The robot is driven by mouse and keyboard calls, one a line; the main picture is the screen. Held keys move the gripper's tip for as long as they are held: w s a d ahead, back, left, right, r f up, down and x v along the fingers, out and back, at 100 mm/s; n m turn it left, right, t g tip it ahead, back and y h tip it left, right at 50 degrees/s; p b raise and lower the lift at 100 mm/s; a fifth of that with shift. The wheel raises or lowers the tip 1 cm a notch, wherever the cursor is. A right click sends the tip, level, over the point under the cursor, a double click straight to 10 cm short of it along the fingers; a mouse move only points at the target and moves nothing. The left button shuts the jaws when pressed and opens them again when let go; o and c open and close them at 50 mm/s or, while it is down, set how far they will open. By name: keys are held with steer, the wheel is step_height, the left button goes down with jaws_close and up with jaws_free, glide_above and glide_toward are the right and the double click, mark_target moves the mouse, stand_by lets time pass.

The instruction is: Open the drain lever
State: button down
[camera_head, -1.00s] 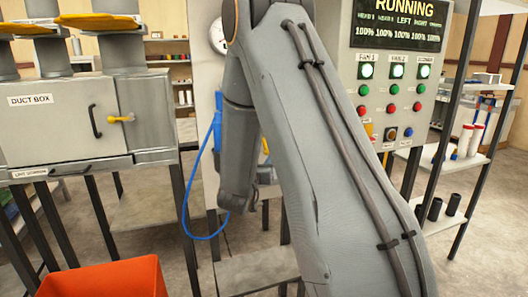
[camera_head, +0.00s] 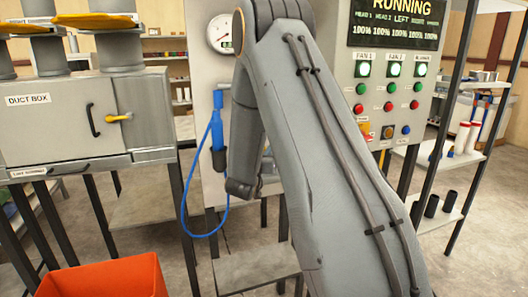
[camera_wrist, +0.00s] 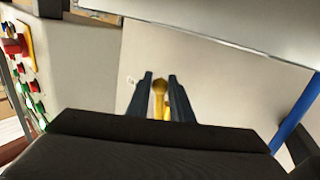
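A yellow lever with a rounded knob (camera_wrist: 160,88) stands out from a pale panel in the wrist view. I take it for the drain lever; no label on it is readable. My gripper (camera_wrist: 160,77) has its two dark fingers apart, one on each side of the knob. I cannot tell whether either finger touches it. In the head view my arm hides the gripper and this lever. Another yellow lever (camera_head: 119,117) is on the front of the grey duct box (camera_head: 50,122) at the left.
A blue tool (camera_head: 218,120) with a looping hose hangs left of my arm, below a round gauge (camera_head: 221,33). A control panel (camera_head: 389,100) with lit buttons is at the right. An orange bin (camera_head: 105,277) stands at the lower left.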

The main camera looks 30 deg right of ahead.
steer(key=shift+w+a+r+m+g+y+p, duration=0.1)
steer(key=shift+a+m+g+y+p, duration=0.4)
steer(key=shift+m, duration=0.4)
steer(key=shift+a, duration=0.2)
steer(key=c, duration=1.6)
jaws_free()
steer(key=shift+o, duration=0.2)
steer(key=shift+a, duration=0.1)
steer(key=b+v, duration=0.1)
steer(key=v, duration=0.6)
steer(key=shift+s+a, duration=0.15)
steer(key=shift+s, duration=0.2)
